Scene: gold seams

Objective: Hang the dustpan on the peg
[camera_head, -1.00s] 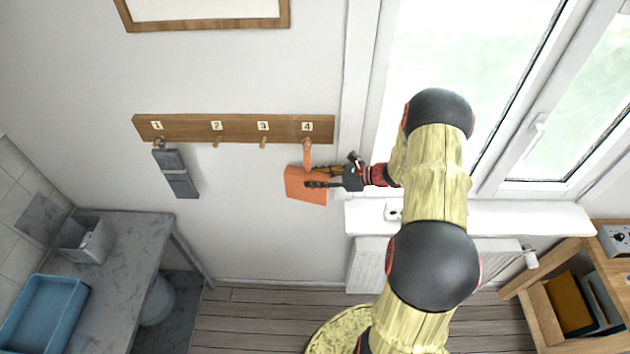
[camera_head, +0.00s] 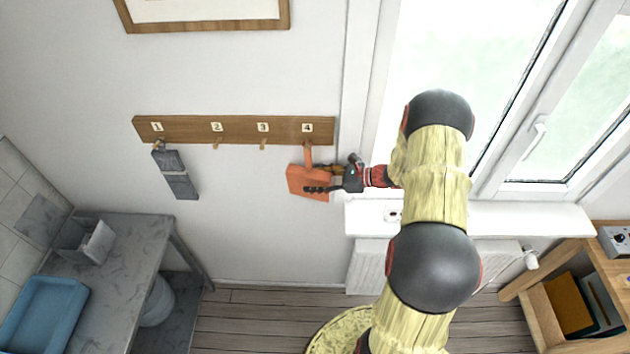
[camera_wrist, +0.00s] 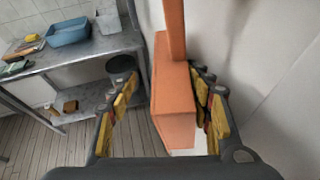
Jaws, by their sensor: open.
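The orange dustpan (camera_head: 303,184) hangs below the wooden peg rail (camera_head: 185,130), its handle up at the peg marked 4 (camera_head: 308,143). It also shows in the wrist view (camera_wrist: 176,105), where its handle runs up out of the picture and hides the peg. My gripper (camera_head: 322,179) is open, coming from the right. In the wrist view its fingers (camera_wrist: 163,92) stand apart on either side of the dustpan. The right finger is close to the pan; I cannot tell whether it touches. A clear gap shows at the left finger.
A grey dustpan-like item (camera_head: 177,172) hangs at peg 1; pegs 2 and 3 are bare. A window sill (camera_head: 480,218) and radiator lie below right. A grey table (camera_head: 130,240) with a blue basin (camera_head: 42,310) stands at lower left.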

